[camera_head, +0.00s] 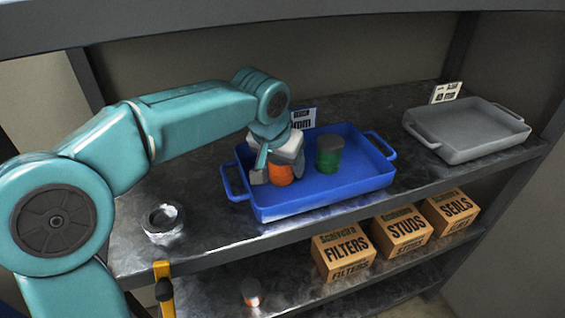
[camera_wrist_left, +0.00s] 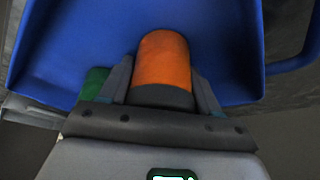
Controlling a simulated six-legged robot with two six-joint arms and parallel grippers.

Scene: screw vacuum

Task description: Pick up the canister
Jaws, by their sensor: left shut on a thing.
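An orange canister (camera_head: 281,174) with a dark end is in the left part of the blue tray (camera_head: 325,193). My left gripper (camera_head: 268,170) is shut on it from above. In the left wrist view the orange canister (camera_wrist_left: 163,62) sits between the two fingers of my left gripper (camera_wrist_left: 163,85), and the blue tray (camera_wrist_left: 225,45) lies around it. A green canister (camera_head: 329,152) with a grey top stands upright in the tray, to the right of the orange one. Part of the green canister (camera_wrist_left: 95,83) shows beside the left finger in the wrist view. My right gripper is not in view.
A grey tray (camera_head: 466,133), empty, stands on the shelf at the right. A metal ring (camera_head: 163,221) sits near the shelf's front left. Boxes marked FILTERS (camera_head: 343,256), STUDS (camera_head: 401,231) and SEALS (camera_head: 450,210) stand on the lower shelf, with a small orange and white object (camera_head: 251,292).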

